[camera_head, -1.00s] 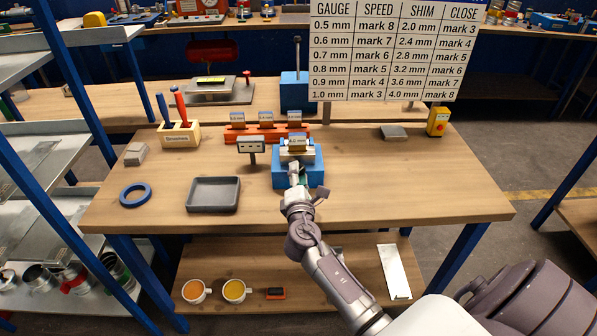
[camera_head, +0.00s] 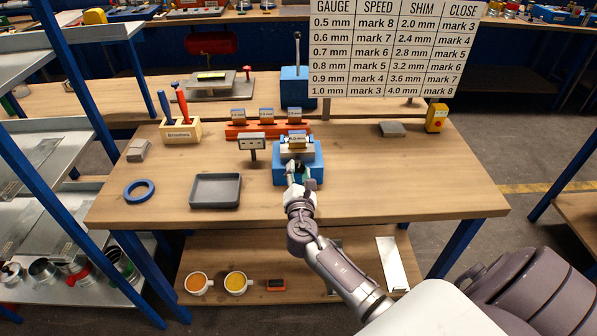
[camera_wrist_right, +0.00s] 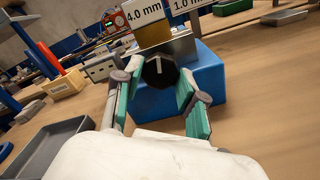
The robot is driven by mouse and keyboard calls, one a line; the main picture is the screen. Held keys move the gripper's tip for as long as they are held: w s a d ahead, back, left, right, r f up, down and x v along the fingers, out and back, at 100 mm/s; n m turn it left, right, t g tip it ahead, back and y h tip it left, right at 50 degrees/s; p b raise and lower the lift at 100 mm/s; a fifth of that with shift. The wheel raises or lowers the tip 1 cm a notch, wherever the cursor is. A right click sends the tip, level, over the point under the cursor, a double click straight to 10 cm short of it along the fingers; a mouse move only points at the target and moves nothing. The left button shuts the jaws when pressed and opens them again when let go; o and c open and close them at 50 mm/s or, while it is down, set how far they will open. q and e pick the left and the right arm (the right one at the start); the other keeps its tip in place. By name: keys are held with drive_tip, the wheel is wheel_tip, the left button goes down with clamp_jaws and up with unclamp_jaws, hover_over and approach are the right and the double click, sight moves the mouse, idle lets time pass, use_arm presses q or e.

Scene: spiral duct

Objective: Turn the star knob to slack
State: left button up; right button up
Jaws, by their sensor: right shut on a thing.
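The star knob (camera_wrist_right: 160,71) is black with a white mark and sits on the front of the blue block (camera_wrist_right: 180,95) in the right wrist view. In the head view the blue block (camera_head: 312,172) stands at the middle of the workbench, and my gripper mostly hides the knob. My right gripper (camera_head: 298,178) is at the block's front. In the right wrist view its green-padded fingers (camera_wrist_right: 158,82) lie on either side of the knob, shut on it. A label reading 4.0 mm (camera_wrist_right: 144,14) stands above the knob. My left gripper is not in view.

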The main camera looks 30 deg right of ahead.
drive_tip(key=shift+f, duration=0.1)
drive_tip(key=o, duration=1.1)
drive_tip(key=shift+o, duration=0.2)
drive_tip(key=v, duration=1.2)
